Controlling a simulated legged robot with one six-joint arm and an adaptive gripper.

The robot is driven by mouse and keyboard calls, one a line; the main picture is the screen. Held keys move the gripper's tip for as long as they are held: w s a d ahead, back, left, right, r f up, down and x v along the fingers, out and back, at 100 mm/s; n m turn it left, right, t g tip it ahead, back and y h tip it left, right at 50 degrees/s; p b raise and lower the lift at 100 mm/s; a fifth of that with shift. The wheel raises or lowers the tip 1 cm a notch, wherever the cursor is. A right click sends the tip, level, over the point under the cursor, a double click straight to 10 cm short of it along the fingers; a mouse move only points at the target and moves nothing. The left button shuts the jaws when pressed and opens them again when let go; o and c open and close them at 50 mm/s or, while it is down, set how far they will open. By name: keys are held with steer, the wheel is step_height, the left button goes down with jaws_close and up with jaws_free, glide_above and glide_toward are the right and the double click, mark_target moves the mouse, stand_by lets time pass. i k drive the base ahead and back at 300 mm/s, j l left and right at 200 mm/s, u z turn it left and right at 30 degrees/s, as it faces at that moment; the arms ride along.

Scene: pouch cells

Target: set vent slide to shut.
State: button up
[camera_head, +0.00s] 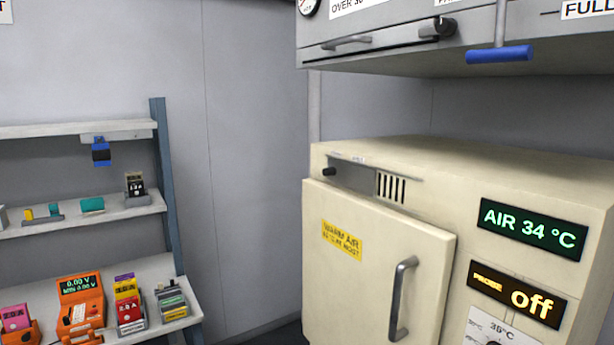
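The vent slide shows on the upper front of a cream warm-air cabinet (560,185), above its door. It is a grey strip (355,179) with a small black knob (330,171) at its left end. To the right of the strip is a vent grille (391,187) with several dark upright slots, which look uncovered. Small lettering above the strip is too small to read. The door's top edge lies just below the slide. My gripper is not in view.
The cabinet door (365,265) has a grey handle (402,298); I cannot tell whether it is fully closed. A grey hood (400,45) with a blue-handled lever (498,54) overhangs the cabinet. Shelves (75,228) with small devices stand at left.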

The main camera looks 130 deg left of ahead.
mark_target(363, 179)
steer(key=u, duration=4)
